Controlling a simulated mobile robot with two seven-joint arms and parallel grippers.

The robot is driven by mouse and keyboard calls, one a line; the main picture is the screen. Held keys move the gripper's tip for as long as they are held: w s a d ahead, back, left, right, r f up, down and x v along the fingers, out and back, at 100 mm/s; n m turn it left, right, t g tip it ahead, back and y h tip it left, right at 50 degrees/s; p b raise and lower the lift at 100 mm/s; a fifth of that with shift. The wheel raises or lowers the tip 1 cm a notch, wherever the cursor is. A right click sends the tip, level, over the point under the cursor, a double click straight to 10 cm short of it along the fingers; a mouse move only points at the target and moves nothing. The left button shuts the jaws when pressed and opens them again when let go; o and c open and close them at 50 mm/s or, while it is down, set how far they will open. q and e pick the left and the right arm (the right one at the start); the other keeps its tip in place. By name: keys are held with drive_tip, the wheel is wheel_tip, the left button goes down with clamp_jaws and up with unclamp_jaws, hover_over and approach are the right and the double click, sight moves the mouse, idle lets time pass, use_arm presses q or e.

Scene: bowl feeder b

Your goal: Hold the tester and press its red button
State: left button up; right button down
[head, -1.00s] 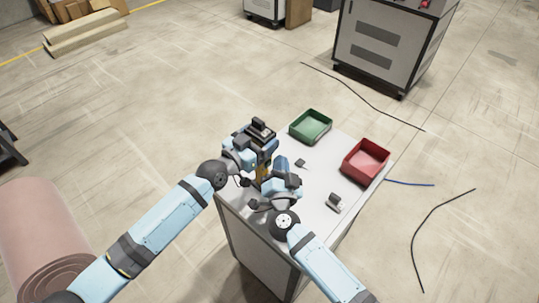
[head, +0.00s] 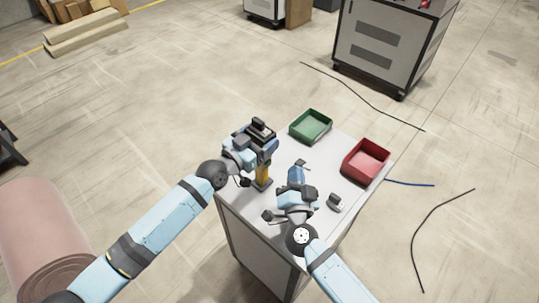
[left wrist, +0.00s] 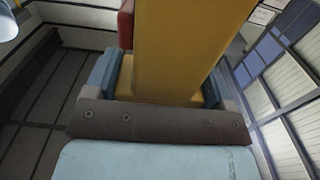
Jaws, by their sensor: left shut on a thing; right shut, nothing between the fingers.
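The tester has a yellow body (head: 263,172) and stands upright at the table's left edge, under my left gripper (head: 263,150). In the left wrist view the yellow body (left wrist: 190,50) fills the space between the fingers of my left gripper (left wrist: 165,90), which is shut on it. A red part (left wrist: 126,24), likely the button, shows at the body's left side there. My right gripper (head: 297,174) is shut and empty, over the table to the right of the tester and apart from it. The red button cannot be made out in the head view.
A green bin (head: 311,126) and a red bin (head: 366,161) stand at the back of the white table (head: 335,150). A small grey object (head: 335,202) lies near the right edge. A small dark item (head: 302,163) lies just beyond my right gripper.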

idle(0.4)
use_arm(q)
drive_tip(key=o, duration=1.2)
drive_tip(key=shift+o, duration=0.2)
drive_tip(key=v, duration=2)
drive_tip(key=shift+p, duration=0.45)
drive_tip(key=shift+r, duration=0.1)
